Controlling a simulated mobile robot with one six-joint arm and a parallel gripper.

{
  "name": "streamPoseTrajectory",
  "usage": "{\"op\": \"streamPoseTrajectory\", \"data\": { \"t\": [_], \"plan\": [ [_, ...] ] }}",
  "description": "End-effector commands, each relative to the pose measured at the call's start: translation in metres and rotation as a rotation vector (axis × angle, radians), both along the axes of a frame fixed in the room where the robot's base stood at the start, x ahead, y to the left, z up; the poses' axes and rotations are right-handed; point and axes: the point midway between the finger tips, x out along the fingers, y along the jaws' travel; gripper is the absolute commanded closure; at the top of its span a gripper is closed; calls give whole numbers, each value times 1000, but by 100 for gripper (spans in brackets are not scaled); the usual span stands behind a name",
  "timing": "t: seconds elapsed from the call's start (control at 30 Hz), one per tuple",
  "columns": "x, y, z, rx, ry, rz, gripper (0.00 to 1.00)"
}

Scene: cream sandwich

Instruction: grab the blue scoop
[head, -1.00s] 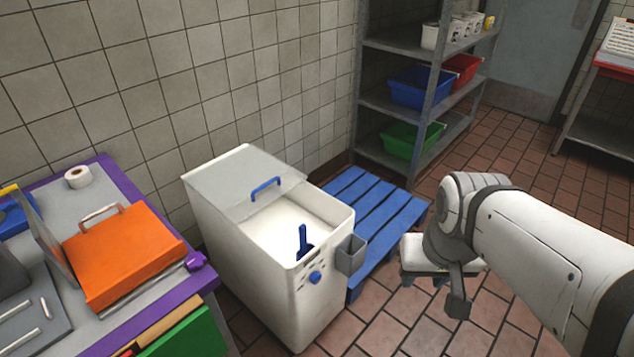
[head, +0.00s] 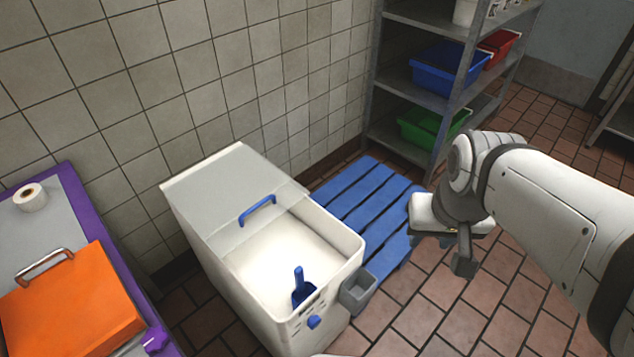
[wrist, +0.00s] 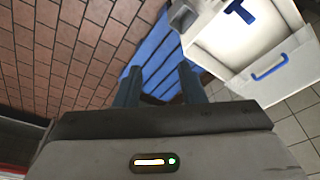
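The blue scoop (head: 301,288) stands in the white powder at the front of the white bin (head: 215,255), its handle pointing up. In the wrist view the scoop (wrist: 238,10) shows at the top right, inside the bin (wrist: 290,57). My gripper (wrist: 160,82) is open, with its two dark fingers apart and nothing between them. It points at the floor and the blue pallet, away from the scoop. In the head view my arm is at the right, clear of the bin, and the fingers are not clearly visible.
The bin's clear lid with a blue handle (head: 258,210) covers its back part. A small grey holder (head: 358,290) hangs on its side. A blue pallet (head: 352,205) and a metal shelf (head: 395,75) stand behind. An orange case (head: 70,300) lies on the purple-edged table at left.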

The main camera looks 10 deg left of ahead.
Motion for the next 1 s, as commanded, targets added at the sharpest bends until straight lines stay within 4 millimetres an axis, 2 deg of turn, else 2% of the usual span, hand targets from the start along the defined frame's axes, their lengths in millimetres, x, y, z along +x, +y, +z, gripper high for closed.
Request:
{"op": "streamPoseTrajectory", "data": {
  "t": [0.07, 0.17, 0.27, 0.37, 0.5, 0.7, 0.83, 1.0],
  "plan": [
    [0, 0, 0, 0, 0, 0, 64],
    [2, 2, -4, 0, 4, 11, 55],
    [12, 13, -19, -3, 21, 69, 53],
    [30, 42, -49, -13, 53, 200, 53],
    [59, 97, -104, -34, 110, 423, 53],
    [77, 181, -177, -70, 176, 703, 53],
    [77, 216, -205, -87, 200, 813, 53],
    [76, 232, -223, -95, 210, 864, 53]
  ]
}}
